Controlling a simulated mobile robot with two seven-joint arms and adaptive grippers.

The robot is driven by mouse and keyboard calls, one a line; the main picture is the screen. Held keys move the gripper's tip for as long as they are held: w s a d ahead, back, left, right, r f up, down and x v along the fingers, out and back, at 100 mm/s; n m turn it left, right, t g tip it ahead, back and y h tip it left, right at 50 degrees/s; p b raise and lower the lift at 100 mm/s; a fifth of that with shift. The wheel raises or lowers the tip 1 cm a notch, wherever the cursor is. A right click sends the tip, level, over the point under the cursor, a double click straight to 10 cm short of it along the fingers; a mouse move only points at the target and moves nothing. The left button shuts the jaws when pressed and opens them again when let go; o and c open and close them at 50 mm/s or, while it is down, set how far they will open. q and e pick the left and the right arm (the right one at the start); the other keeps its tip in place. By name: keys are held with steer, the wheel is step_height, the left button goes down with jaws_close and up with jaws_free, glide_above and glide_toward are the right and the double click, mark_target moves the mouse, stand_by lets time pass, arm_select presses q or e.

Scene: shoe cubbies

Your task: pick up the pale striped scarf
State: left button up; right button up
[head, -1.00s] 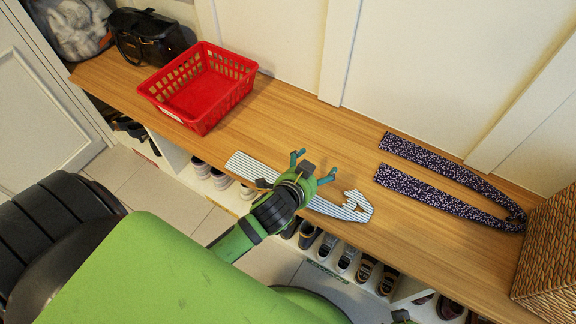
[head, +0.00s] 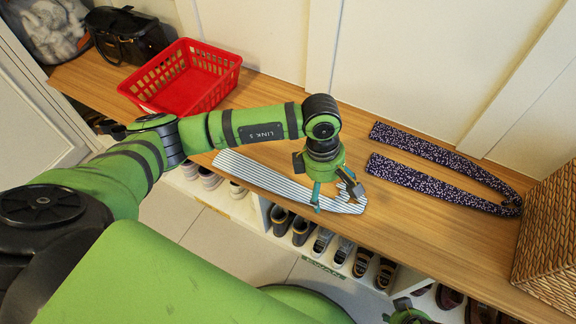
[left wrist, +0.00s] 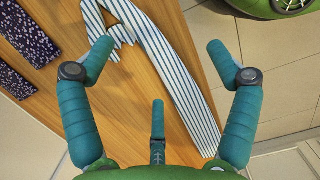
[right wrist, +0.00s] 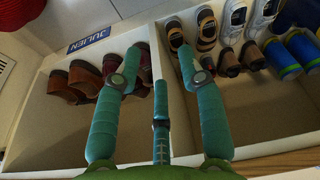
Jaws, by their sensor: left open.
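The pale striped scarf (head: 270,178) lies along the front of the wooden bench top, with its right end folded back. In the left wrist view the scarf (left wrist: 171,65) runs between my spread fingers, with its folded end toward the upper left finger. My left gripper (head: 334,196) is open and points down over the folded right end in the head view, hiding part of it. It also shows in the left wrist view (left wrist: 160,48), empty. I cannot tell whether a finger touches the cloth. My right gripper (right wrist: 158,54) is empty, its fingertips apart, facing the cubbies below the bench.
A dark speckled scarf (head: 425,188) lies folded to the right, beside a wicker basket (head: 550,245). A red basket (head: 180,90) and a black bag (head: 128,36) stand at the left. Several shoes (head: 303,230) fill cubbies under the front edge. Bare wood (head: 410,240) lies right of the striped scarf.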

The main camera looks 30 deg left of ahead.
arm_select(q)
steer(key=y, duration=0.2)
glide_above(310, 193)
steer(key=shift+f, duration=0.2)
steer(key=f+b, duration=0.1)
steer(key=f, duration=0.4)
steer(key=shift+d+f, duration=0.2)
steer(key=shift+w+f, duration=0.1)
steer(key=shift+f, duration=0.45)
steer(key=c, duration=1.2)
arm_select(e)
steer(key=r, duration=0.3)
steer(key=shift+w+r, duration=0.25)
steer(key=shift+w, duration=0.05)
